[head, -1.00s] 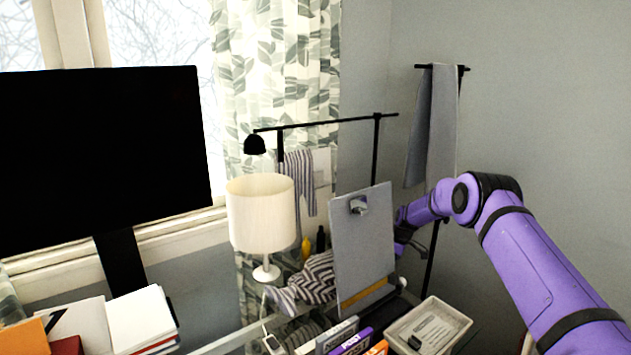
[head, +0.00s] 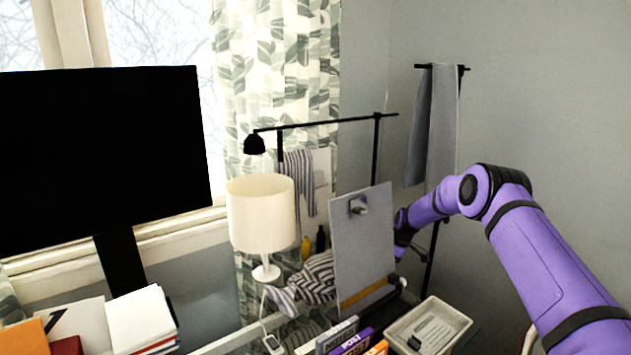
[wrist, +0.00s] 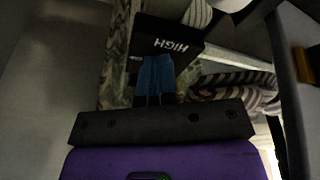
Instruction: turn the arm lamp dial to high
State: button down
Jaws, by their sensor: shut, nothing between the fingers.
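The black arm lamp (head: 318,124) stands behind the desk, with its shade hanging at the left end of a long horizontal arm and its post at the right. In the wrist view a black box (wrist: 160,30) carries the white word HIGH, upside down. My gripper (wrist: 157,62) has its blue fingers together, with nothing between them, and their tips overlap the lower edge of the box in the picture. I cannot tell whether they touch it. The dial itself is not clearly visible. In the head view the fingertips are hidden behind the grey clipboard (head: 362,235).
A cream table lamp (head: 261,215), striped cloth (head: 319,275) and the upright clipboard crowd the desk left of my arm. A light tray (head: 462,322) and several books lie in front. A grey towel (head: 443,120) hangs on a rack behind. Open space lies to the right.

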jog(key=shift+s+a+f, duration=0.45)
jog(key=shift+s+f, duration=0.1)
jog(key=shift+s, duration=0.05)
jog(key=shift+a, duration=0.2)
jog(key=shift+s+d, duration=0.25)
jog(key=shift+s, duration=0.05)
jog(key=shift+w+d+r, duration=0.15)
jog(key=shift+r, duration=0.65)
jog(key=v, duration=0.3)
jog(key=w+v, duration=0.1)
jog(key=shift+s+a+r, duration=0.1)
jog(key=shift+a+r, duration=0.15)
jog(key=shift+r, duration=0.25)
